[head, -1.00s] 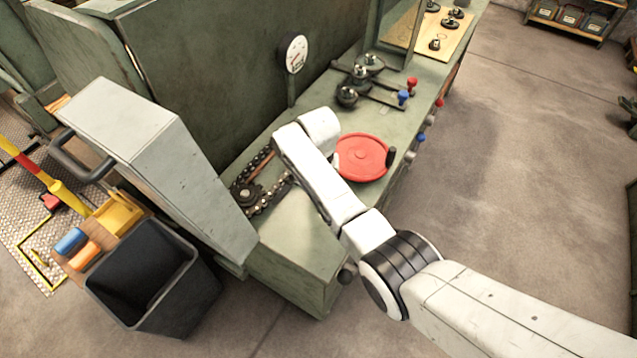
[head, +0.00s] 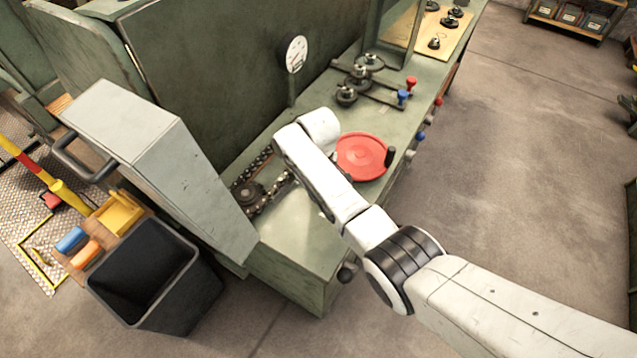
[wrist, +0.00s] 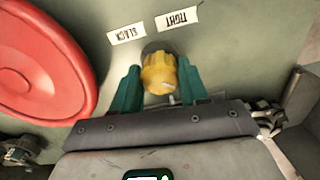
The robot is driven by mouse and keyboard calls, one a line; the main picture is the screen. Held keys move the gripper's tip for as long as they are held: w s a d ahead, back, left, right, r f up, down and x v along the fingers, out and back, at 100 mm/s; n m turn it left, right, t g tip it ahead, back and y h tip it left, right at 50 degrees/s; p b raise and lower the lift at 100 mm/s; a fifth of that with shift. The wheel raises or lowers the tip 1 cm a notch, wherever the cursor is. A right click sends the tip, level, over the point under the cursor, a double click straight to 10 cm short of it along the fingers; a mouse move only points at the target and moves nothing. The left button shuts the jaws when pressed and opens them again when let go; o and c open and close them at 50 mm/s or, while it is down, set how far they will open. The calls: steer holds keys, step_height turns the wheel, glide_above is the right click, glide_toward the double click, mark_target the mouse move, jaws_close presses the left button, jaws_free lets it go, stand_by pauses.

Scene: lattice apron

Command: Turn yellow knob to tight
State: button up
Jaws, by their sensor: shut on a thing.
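The yellow knob (wrist: 158,74) is ribbed and sits on the green machine panel in the wrist view. My gripper (wrist: 160,80) is shut on it, with one dark green finger on each side. A small pale mark shows on the knob's lower right edge in that view. Two white labels show upside down beyond the knob: SLACK (wrist: 126,33) at the left and TIGHT (wrist: 177,18) to its right. In the head view my white arm hides the knob and my gripper.
A red handwheel (head: 362,157) lies close to my arm; it also shows in the wrist view (wrist: 40,65). A chain and sprocket (head: 250,194) are left of the arm. A dial gauge (head: 297,54) stands behind. A black bin (head: 145,280) stands at front left.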

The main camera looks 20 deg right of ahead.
steer(key=n, duration=0.3)
steer(key=shift+r+n, duration=0.1)
steer(key=shift+n, duration=2.2)
steer(key=shift+w, duration=0.1)
steer(key=o, duration=1.1)
steer(key=shift+c, duration=0.2)
step_height(320, 180, up, 11)
